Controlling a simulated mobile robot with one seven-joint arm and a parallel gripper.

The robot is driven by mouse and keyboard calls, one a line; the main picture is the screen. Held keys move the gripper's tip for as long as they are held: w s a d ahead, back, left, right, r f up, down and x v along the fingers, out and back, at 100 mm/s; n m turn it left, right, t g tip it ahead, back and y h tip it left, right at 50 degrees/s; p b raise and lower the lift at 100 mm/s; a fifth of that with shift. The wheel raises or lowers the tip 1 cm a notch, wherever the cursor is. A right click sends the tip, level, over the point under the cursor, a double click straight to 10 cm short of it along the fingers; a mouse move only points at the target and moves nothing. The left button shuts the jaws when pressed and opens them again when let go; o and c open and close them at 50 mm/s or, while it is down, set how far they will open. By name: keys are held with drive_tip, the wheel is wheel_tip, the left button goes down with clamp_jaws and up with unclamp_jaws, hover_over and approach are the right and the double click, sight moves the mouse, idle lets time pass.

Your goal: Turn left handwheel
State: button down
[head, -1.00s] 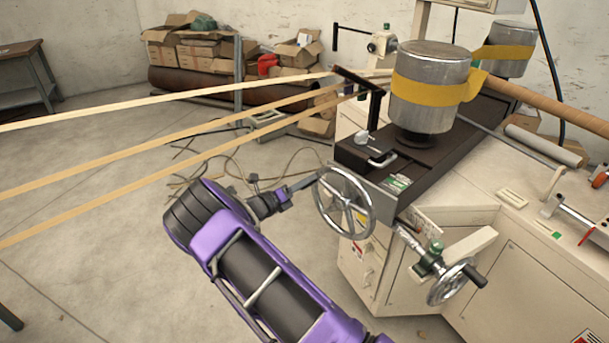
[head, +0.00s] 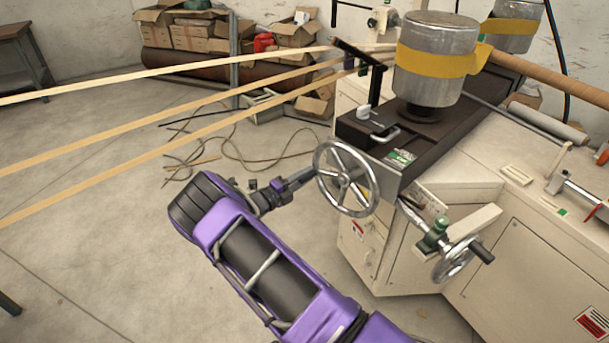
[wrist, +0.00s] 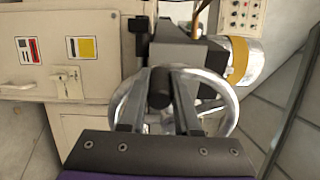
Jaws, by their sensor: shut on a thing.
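The left handwheel (head: 366,165), a silver spoked wheel, is mounted at the near end of the machine's dark slide. My gripper (head: 314,173) reaches it from the left, at the left side of its rim. In the wrist view the wheel (wrist: 231,98) lies beyond my fingers. A dark round handle (wrist: 160,86) sits between the two fingers of my gripper (wrist: 160,100), which are shut on it. In the head view the handle is mostly hidden by the fingers.
A second handwheel (head: 455,260) with a dark crank handle is lower right on the cream machine cabinet (head: 520,270). A metal cylinder with a yellow band (head: 437,62) stands above the slide. Tan strips (head: 200,105) cross the left side. Cables (head: 240,155) lie on the floor.

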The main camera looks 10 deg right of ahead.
drive_tip(key=shift+f, duration=0.1)
idle(0.3)
drive_tip(key=c, duration=0.6)
unclamp_jaws()
drive_tip(key=v, duration=1.7)
drive_tip(key=shift+s+a, duration=0.15)
drive_tip(key=shift+a, duration=0.05)
